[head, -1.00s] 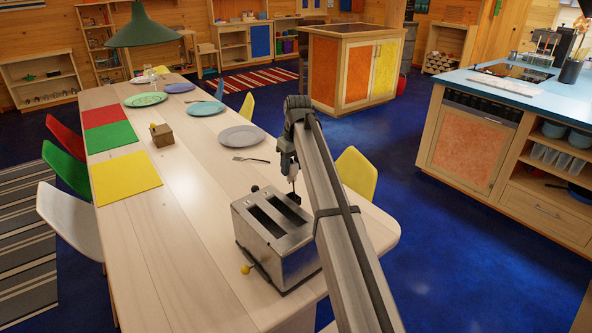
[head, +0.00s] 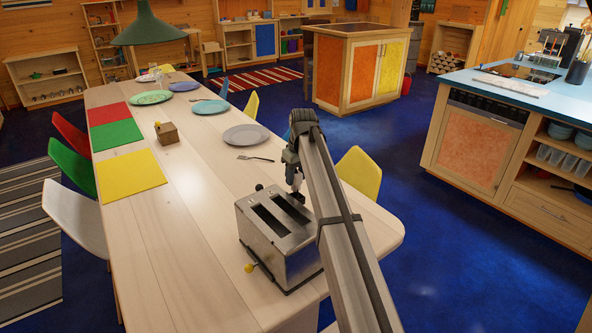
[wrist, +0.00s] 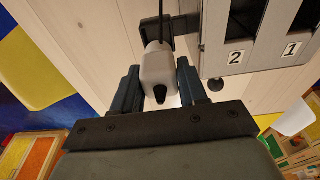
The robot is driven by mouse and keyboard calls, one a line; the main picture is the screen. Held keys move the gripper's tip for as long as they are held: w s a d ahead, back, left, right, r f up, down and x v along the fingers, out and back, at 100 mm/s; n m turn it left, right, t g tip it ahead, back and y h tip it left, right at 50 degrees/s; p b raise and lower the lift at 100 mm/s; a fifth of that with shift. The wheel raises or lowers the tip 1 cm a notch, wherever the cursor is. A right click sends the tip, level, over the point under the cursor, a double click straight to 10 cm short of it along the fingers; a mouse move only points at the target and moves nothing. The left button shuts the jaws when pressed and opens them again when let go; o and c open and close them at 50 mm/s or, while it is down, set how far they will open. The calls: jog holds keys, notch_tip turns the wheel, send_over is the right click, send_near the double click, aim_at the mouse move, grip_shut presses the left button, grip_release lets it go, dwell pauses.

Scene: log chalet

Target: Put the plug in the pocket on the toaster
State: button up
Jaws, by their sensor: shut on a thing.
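The silver toaster (head: 283,262) stands near the table's front end, with two dark slots on top. In the wrist view its top (wrist: 222,50) carries the labels 2 and 1. My gripper (wrist: 158,78) is shut on the pale plug (wrist: 158,64), which has a dark tip and a dark cable. The dark pocket (wrist: 187,27) juts from the toaster's side. The plug is close beside or at the pocket; I cannot tell if it is inside. In the head view my gripper (head: 296,184) is at the toaster's far right corner, and the plug is not clearly visible.
The wooden table (head: 190,235) has bare room left of the toaster. A grey plate (head: 246,135), a fork (head: 256,158) and a small wooden box (head: 167,133) lie further back. A yellow chair (head: 360,172) stands right of my arm.

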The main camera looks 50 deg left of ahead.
aim_at(296, 188)
jog(key=shift+f, duration=0.85)
jog(key=shift+f, duration=1.75)
dwell(1.1)
jog(key=o, duration=1.2)
jog(key=shift+c, duration=0.2)
notch_tip(296, 188, up, 14)
jog(key=d, duration=0.2)
jog(key=shift+f, duration=0.2)
jog(key=shift+w, duration=0.1)
